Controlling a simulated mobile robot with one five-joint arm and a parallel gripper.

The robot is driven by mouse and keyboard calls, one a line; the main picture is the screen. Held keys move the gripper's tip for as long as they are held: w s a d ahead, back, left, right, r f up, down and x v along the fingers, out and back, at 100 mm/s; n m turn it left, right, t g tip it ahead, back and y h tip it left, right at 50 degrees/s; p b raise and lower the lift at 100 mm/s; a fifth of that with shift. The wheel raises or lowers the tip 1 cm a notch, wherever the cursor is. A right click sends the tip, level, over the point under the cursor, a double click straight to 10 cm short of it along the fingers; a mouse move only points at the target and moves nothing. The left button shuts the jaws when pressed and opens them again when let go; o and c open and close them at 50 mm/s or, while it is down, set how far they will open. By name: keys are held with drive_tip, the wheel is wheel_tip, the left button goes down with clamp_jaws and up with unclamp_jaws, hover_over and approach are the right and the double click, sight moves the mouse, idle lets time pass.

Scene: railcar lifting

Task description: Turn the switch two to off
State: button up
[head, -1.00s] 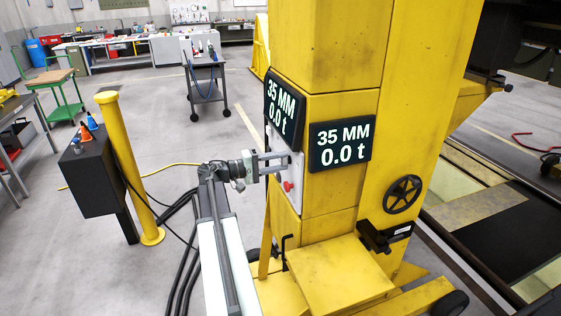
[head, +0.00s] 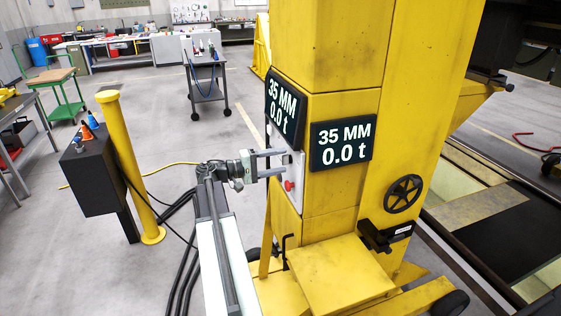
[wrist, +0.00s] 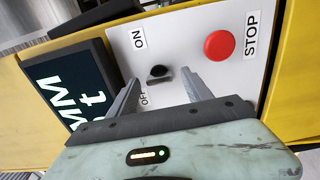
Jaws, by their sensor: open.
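The control panel (wrist: 185,50) is a pale plate on the yellow column, also visible in the head view (head: 296,203). It carries a small black rotary switch (wrist: 159,73) with ON and OFF labels at its two sides; no number shows on it. The knob's grey bar lies roughly across the picture, and I cannot tell clearly which label it points to. My gripper (wrist: 160,80) is open, its two fingers on either side of the switch; it also shows in front of the panel in the head view (head: 284,162). Whether a finger touches the knob is unclear.
A red STOP button (wrist: 219,45) sits beside the switch, close to the right finger. A black display (wrist: 72,90) adjoins the panel on the left. Another display (head: 341,143) is on the column. A yellow post (head: 130,165) and dark box (head: 92,172) stand left.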

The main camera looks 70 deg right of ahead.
drive_tip(key=v, duration=0.7)
